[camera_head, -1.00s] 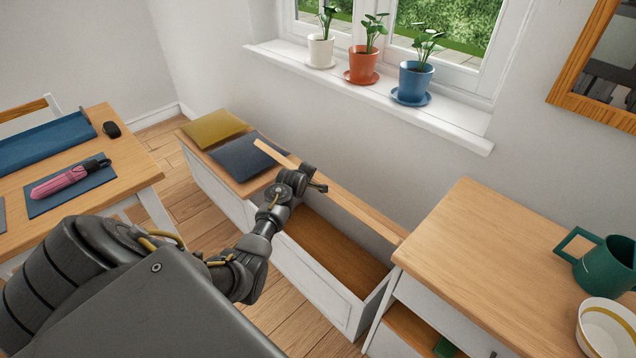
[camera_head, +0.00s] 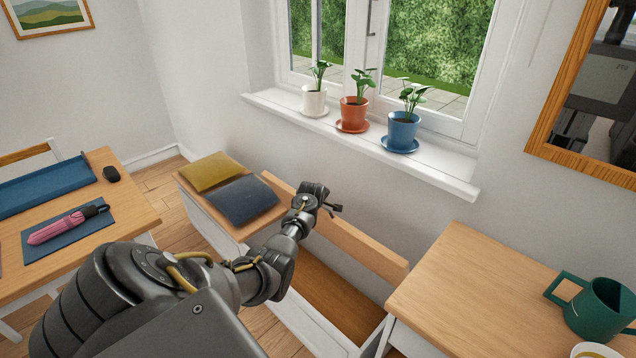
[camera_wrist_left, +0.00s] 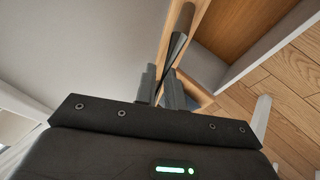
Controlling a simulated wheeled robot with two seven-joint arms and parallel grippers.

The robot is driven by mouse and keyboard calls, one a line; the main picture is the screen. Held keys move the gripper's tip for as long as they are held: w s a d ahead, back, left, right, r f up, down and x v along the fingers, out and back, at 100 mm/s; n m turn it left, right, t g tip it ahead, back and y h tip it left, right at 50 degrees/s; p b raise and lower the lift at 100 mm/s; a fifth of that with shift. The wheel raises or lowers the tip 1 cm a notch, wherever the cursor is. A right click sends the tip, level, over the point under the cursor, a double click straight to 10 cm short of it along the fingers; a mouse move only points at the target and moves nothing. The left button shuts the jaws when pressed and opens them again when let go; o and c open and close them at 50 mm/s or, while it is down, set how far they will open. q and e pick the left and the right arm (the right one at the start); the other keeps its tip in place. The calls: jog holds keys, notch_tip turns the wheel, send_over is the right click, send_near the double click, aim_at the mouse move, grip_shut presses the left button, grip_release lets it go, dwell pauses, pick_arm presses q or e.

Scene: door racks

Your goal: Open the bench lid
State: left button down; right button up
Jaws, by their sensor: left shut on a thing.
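The bench (camera_head: 312,318) is a white box under the window, with a wooden floor inside its open right section. Its wooden lid (camera_head: 365,245) stands raised along the back of that section, near the wall, its broad face turned to me. My left gripper (camera_head: 327,203) is at the lid's upper edge, left of its middle, and is shut on it. The left wrist view shows the gripper's dark fingers (camera_wrist_left: 163,82) at the wooden lid edge (camera_wrist_left: 190,40). The exact contact is partly hidden by the fingers. My right gripper is not in view.
A yellow cushion (camera_head: 212,172) and a dark cushion (camera_head: 243,199) lie on the bench's closed left part. The sill (camera_head: 440,178) with potted plants juts out above the lid. A cabinet (camera_head: 470,290) stands close on the right, a table (camera_head: 130,215) on the left.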

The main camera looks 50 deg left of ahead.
pick_arm(q)
jog(key=c, duration=1.5)
grip_release()
jog(key=shift+r, duration=0.1)
jog(key=v, duration=1)
jog(key=shift+s+d+r, duration=0.15)
jog(key=shift+s+r, duration=0.1)
